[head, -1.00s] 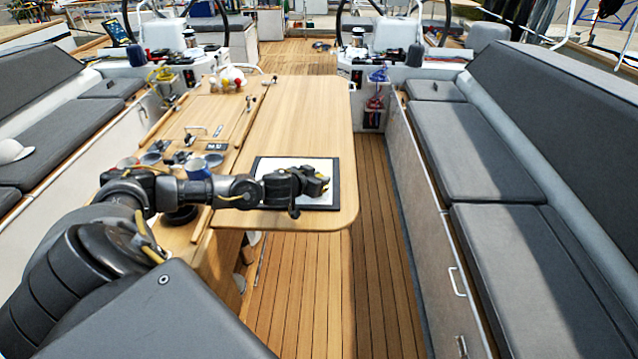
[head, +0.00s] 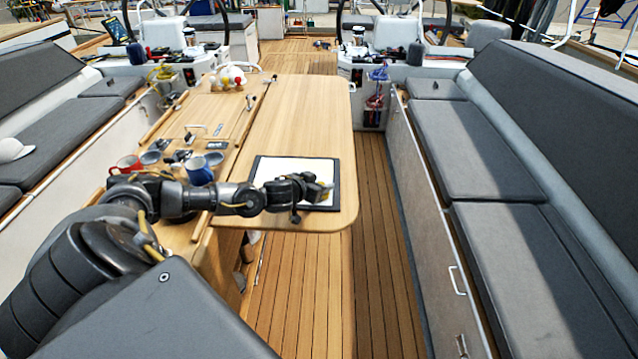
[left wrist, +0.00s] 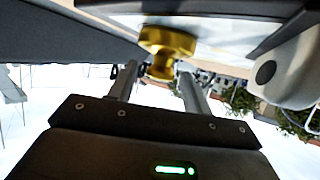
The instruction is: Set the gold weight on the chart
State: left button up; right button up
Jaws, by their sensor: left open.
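The chart (head: 292,168) is a white sheet on a dark-edged board lying flat near the front end of the wooden table. The gold weight (left wrist: 167,48) is a small brass spool shape in the left wrist view, against the pale sheet, which shows at the top of that tilted picture. My left gripper (left wrist: 156,74) is open. Its two fingers stand apart on either side of the weight's near end, with a gap visible. In the head view my left gripper (head: 318,190) is over the chart's front right part, and the weight is hard to make out there.
Several small balls sit in a holder (head: 231,76) at the table's far end. The table's right half (head: 305,115) beyond the chart is clear. Grey cushioned benches flank the table.

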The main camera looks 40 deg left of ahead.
pick_arm(q)
jog(key=shift+r, duration=0.1)
jog(key=b+v, duration=0.3)
jog(key=v, duration=0.9)
jog(key=shift+d, duration=0.1)
